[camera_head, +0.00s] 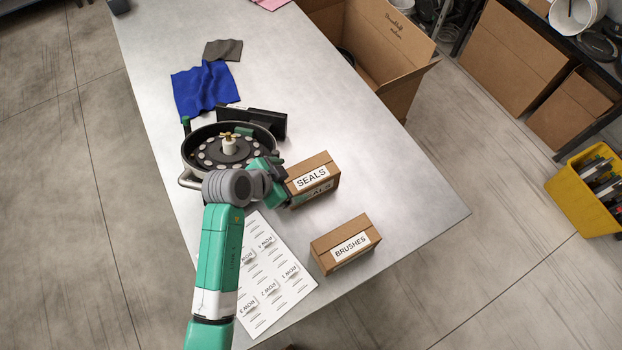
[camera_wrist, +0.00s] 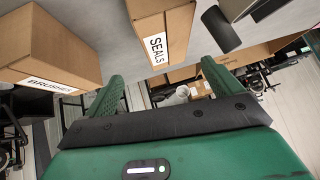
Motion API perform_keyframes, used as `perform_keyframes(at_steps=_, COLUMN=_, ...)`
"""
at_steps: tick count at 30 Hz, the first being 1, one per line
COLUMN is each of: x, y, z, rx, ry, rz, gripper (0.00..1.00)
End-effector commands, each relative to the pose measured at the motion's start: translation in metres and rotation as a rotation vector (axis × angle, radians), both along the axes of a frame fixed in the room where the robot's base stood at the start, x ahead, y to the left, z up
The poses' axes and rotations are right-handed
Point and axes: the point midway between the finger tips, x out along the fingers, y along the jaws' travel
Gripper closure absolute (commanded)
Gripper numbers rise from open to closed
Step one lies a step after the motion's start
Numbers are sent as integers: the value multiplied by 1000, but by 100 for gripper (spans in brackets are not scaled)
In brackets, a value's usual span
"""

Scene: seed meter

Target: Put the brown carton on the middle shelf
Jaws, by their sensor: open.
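Two closed brown cartons stand on the metal table: one labelled SEALS (camera_head: 318,167) and one labelled BRUSHES (camera_head: 352,225) nearer the front edge. In the head view my gripper (camera_head: 279,182) is at the left side of the SEALS carton. In the wrist view my gripper (camera_wrist: 165,78) is open and empty, and the SEALS carton (camera_wrist: 176,20) shows ahead of its fingers. The BRUSHES carton (camera_wrist: 62,42) is to the left there. I cannot tell whether a finger touches the SEALS carton. A dark rack (camera_head: 563,30) at upper right has shelves only partly in view.
The round seed meter (camera_head: 200,152) sits beside my arm. A blue cloth (camera_head: 205,88), grey cloth (camera_head: 223,49) and label sheet (camera_head: 262,285) lie on the table. A large open carton (camera_head: 385,45) stands past the far edge; a yellow bin (camera_head: 570,196) is on the floor.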

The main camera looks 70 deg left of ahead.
Motion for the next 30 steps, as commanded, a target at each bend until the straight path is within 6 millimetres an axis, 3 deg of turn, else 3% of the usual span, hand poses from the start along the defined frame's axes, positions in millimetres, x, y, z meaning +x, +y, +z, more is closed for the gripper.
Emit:
perform_keyframes(at_steps=5, x=-4, y=0, z=-7, rx=-9, ry=7, rz=-2, gripper=9)
perform_keyframes(at_steps=12, x=25, y=11, z=-42, rx=-10, ry=6, rz=-1, gripper=9)
perform_keyframes(at_steps=23, x=44, y=19, z=-62, rx=-7, ry=5, rz=0, gripper=9)
perform_keyframes(at_steps=30, x=68, y=30, z=-91, rx=-7, ry=6, rz=-1, gripper=9)
